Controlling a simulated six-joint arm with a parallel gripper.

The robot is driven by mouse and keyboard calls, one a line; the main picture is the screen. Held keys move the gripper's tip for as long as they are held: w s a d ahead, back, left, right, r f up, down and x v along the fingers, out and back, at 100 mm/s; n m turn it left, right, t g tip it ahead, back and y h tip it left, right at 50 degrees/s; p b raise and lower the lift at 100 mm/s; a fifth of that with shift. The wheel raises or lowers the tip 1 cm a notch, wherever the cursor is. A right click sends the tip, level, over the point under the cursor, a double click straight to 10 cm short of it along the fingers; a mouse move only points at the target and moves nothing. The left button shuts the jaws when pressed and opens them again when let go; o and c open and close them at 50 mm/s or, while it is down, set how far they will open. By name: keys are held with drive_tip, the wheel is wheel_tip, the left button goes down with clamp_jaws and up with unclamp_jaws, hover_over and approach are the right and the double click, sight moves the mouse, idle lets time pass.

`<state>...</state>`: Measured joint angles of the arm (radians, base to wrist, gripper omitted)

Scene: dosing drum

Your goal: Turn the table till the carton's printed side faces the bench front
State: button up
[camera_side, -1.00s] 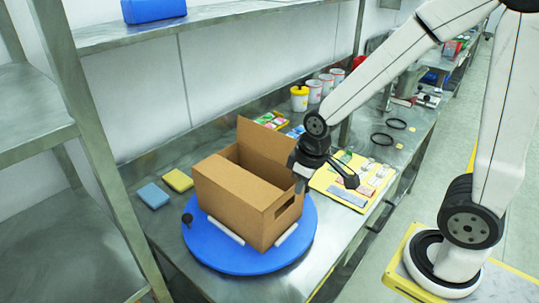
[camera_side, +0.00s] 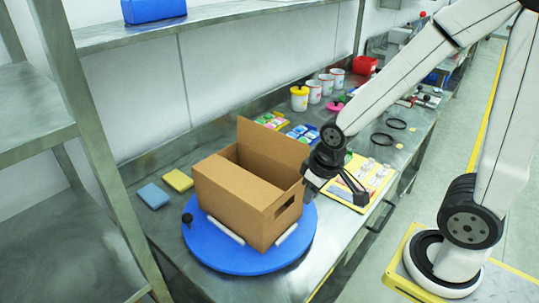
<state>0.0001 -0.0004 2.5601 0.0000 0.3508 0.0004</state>
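The blue round turntable (camera_side: 215,256) lies on the steel bench, with a black knob (camera_side: 187,218) on its left rim. The open brown carton (camera_side: 232,205) stands upright on it between white strips. One carton side has a dark slot; no printed side shows in this view. My gripper (camera_side: 358,192) is to the right of the carton, above the bench near the yellow sheet. Its two dark fingers point down and right and look apart, with nothing seen between them.
A blue sponge (camera_side: 153,196) and a yellow sponge (camera_side: 178,180) lie left of the turntable. A yellow sheet (camera_side: 345,195) with cards lies to the right. Several cups (camera_side: 314,91) and a yellow tub (camera_side: 299,98) stand at the back. A metal shelf (camera_side: 40,95) rises at left.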

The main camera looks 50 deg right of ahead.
drive_tip(key=o, duration=0.6)
drive_tip(key=shift+r, duration=0.25)
drive_tip(key=shift+w+v, duration=0.5)
drive_tip(key=shift+v, duration=1.8)
drive_tip(key=m+g+y, duration=0.2)
hover_over(187, 214)
drive_tip(key=f, duration=0.7)
drive_tip(key=shift+s+d+f, duration=0.1)
drive_tip(key=shift+d+f, duration=0.25)
drive_tip(key=shift+d, duration=0.05)
drive_tip(key=shift+f, duration=0.1)
drive_tip(key=shift+f, duration=0.5)
drive_tip(key=f, duration=0.9)
drive_tip(key=shift+a, duration=0.3)
drive_tip(key=shift+a+f, duration=0.2)
drive_tip(key=shift+f, duration=0.6)
